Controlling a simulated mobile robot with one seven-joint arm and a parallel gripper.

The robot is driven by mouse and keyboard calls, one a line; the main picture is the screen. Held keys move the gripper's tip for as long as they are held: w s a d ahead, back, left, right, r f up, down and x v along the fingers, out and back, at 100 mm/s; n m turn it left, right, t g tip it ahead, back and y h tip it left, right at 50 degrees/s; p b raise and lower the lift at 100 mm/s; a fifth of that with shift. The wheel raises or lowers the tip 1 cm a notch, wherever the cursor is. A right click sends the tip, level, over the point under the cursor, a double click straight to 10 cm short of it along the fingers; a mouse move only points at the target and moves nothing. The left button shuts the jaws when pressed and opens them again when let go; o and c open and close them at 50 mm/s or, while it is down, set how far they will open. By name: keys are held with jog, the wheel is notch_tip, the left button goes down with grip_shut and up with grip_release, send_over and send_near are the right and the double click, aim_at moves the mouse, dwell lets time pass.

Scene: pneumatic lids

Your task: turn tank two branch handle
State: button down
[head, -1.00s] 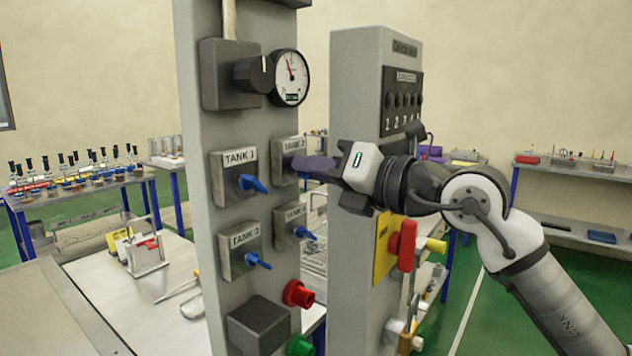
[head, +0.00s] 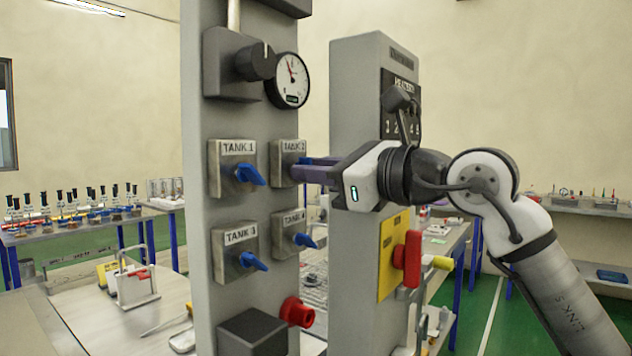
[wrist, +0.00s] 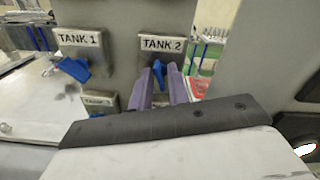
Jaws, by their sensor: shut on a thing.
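The tank two branch handle is a small blue lever on the grey box labelled TANK 2 (head: 289,150), upper right on the grey panel. In the head view only a sliver of the blue handle (head: 303,160) shows above my purple fingers. In the wrist view the handle (wrist: 158,71) lies between the two fingers, just below the TANK 2 label. My gripper (head: 298,173) reaches in from the right and is shut on this handle. The fingers hide most of the handle in the head view, so its exact angle is hard to tell.
Blue handles for TANK 1 (head: 249,174), TANK 3 (head: 253,262) and TANK 4 (head: 304,240) sit close by. A gauge (head: 288,80) and black knob are above, a red knob (head: 297,312) below. A second grey column (head: 352,110) stands behind my gripper.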

jog(key=n+b, duration=0.1)
jog(key=n, duration=0.4)
jog(key=shift+n, duration=0.3)
dwell(0.4)
jog(key=c, duration=1.6)
grip_release()
jog(key=shift+d, duration=0.1)
jog(key=b+v, duration=0.2)
jog(key=v, duration=1.1)
jog(key=shift+s+d+b, duration=0.25)
jog(key=shift+d+b, duration=0.05)
